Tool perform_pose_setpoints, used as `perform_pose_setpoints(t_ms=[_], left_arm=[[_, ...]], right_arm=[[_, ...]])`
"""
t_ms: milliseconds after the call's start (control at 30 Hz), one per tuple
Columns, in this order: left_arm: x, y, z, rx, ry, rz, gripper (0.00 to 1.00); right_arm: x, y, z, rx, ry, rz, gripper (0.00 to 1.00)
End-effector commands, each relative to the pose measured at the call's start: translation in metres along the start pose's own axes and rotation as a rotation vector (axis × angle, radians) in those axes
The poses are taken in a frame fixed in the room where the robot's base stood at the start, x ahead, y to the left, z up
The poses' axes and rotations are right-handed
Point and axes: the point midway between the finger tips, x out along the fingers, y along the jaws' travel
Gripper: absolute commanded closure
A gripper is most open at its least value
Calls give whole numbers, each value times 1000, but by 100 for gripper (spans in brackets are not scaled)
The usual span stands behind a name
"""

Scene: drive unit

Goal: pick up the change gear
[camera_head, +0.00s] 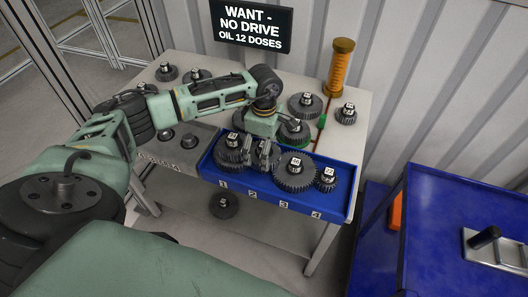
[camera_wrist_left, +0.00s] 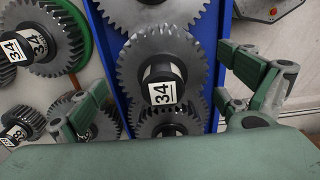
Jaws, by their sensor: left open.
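Several dark toothed change gears with white number labels stand in a blue tray; one is the gear over front mark 1 (camera_head: 231,153), another the large gear over mark 3 (camera_head: 295,175). My left gripper (camera_head: 262,150) points down over the tray near mark 2 and partly hides the gear there. In the left wrist view, its fingers (camera_wrist_left: 165,95) are spread and empty, with a gear labelled 34 (camera_wrist_left: 143,62) between and beyond them. Whether a finger touches a gear cannot be told. The right gripper is not in view. Which gear the task means is not shown.
The blue tray (camera_head: 270,197) lies at the table's front. More gears (camera_head: 302,106) stand behind on the grey table (camera_head: 352,131), near an orange cylinder (camera_head: 339,68). A sign (camera_head: 251,24) stands at the back. A blue cart (camera_head: 435,225) is at right; a gear (camera_head: 223,206) lies below.

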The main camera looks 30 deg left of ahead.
Motion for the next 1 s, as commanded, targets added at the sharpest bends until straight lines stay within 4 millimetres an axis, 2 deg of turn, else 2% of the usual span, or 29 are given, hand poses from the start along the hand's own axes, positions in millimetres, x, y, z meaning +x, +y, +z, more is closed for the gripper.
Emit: perform_pose_setpoints(t_ms=[67,867,1000], left_arm=[[0,0,0,0,0,0,8],[-1,0,0,0,0,1,78],[-2,1,0,-1,-2,4,80]], right_arm=[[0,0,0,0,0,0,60],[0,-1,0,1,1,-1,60],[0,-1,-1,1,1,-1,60]])
